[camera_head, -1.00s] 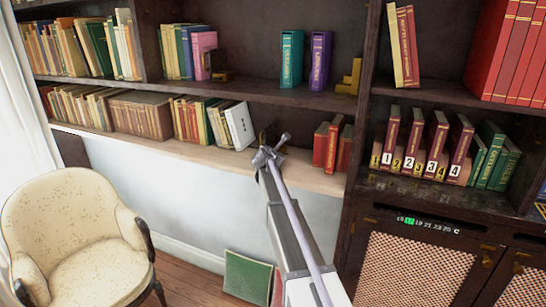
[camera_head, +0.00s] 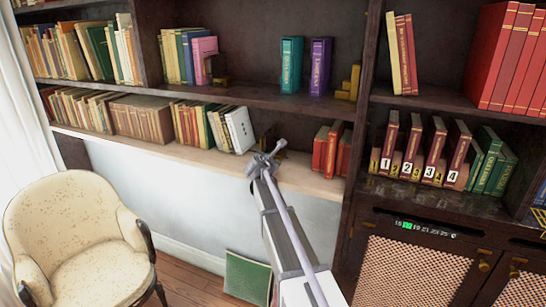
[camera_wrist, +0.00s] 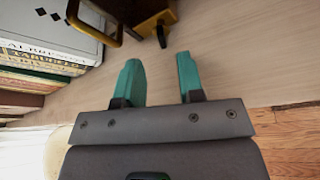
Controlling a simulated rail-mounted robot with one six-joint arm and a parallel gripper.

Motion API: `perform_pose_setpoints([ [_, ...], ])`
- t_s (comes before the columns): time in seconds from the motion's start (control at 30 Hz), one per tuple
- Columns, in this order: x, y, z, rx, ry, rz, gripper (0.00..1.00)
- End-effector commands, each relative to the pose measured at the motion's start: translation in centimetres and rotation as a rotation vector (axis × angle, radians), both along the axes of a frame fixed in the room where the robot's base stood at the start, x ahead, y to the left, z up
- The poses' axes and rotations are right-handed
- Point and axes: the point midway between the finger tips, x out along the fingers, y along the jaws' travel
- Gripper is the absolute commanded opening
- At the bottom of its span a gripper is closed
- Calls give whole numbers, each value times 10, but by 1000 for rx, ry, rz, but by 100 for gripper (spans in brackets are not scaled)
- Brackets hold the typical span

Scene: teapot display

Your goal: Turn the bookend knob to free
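A bookend (camera_wrist: 125,12) with a dark block and brass-coloured parts stands on the pale lower shelf, at the top of the wrist view and partly cut off. A small dark and brass knob-like part (camera_wrist: 162,36) projects from its lower side. In the head view the bookend (camera_head: 268,137) is small and partly hidden by my gripper (camera_head: 270,158). My gripper, seen in the wrist view (camera_wrist: 160,78), has two teal fingers spread apart with nothing between them. The fingertips point toward the bookend and are apart from it in the picture.
White-spined books (camera_wrist: 48,40) lean to the left of the bookend. Red books (camera_head: 330,150) stand right of my gripper on the same shelf, with bare shelf between. A cream armchair (camera_head: 75,235) stands at left; a green book (camera_head: 247,277) is low by the wall.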

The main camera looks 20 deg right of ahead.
Motion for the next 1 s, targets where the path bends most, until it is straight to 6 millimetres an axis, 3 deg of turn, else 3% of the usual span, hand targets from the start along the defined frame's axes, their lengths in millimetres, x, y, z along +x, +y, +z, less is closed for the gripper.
perform_pose_setpoints([
  [0.03,-12,8,9,1,0,1,35],
  [0.13,-23,17,13,0,0,0,35],
  [0.47,-25,18,14,0,0,-2,35],
  [0.57,-31,-2,31,0,0,-28,35],
  [0.63,-39,-31,50,36,-5,-70,35],
  [0.7,-54,-63,59,269,-80,-199,35],
  [0.8,-69,-83,50,704,-269,-452,35],
  [0.9,-80,-87,43,1128,-463,-742,35],
  [1.0,-87,-79,36,1555,-659,-1106,35],
])
